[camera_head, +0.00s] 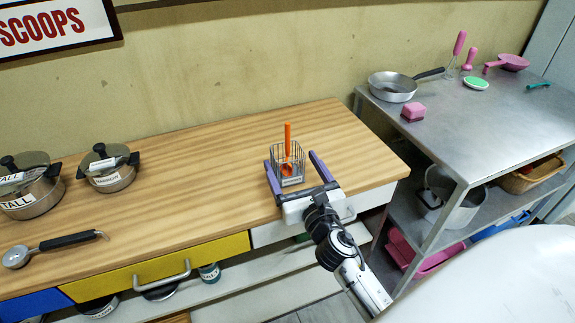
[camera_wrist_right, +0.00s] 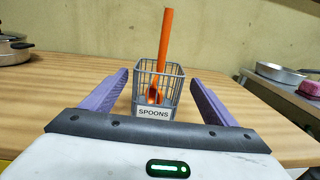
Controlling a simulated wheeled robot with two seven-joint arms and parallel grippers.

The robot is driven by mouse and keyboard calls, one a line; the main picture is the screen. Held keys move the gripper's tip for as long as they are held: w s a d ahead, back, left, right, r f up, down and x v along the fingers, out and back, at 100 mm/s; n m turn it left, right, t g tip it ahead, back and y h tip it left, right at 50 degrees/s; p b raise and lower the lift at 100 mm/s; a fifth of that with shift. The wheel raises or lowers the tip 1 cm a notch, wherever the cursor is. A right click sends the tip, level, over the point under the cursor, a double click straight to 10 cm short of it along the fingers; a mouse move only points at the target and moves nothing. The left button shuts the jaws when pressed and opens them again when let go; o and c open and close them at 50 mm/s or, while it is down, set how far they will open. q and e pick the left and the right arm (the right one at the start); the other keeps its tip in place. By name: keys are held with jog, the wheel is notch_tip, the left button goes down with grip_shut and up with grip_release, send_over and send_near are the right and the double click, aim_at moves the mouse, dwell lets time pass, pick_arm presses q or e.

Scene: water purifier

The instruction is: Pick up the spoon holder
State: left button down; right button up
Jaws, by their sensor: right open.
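The spoon holder (camera_head: 291,177) is a small grey wire basket standing upright on the wooden counter. In the right wrist view the spoon holder (camera_wrist_right: 155,103) carries a label reading "SPOONS". An orange spoon (camera_head: 287,141) stands in it and also shows in the right wrist view (camera_wrist_right: 165,45). My right gripper (camera_head: 291,158) is open, with its purple fingers on the left and right of the basket. In the right wrist view (camera_wrist_right: 160,82) a gap shows between each finger and the basket. My left gripper is not in view.
Two lidded pots (camera_head: 30,190) (camera_head: 112,172) and a metal scoop (camera_head: 50,248) are on the counter's left part. A yellow drawer (camera_head: 155,270) is below. A metal shelf table (camera_head: 480,115) with a pan (camera_head: 392,86) stands at the right. Bare wood surrounds the basket.

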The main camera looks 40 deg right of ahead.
aim_at(289, 160)
jog(key=x, duration=0.3)
jog(key=shift+w+a, duration=0.15)
jog(key=shift+c, duration=0.3)
jog(key=c, duration=1.1)
jog(key=shift+r, duration=0.1)
jog(key=shift+c, duration=0.3)
jog(key=shift+r, duration=0.1)
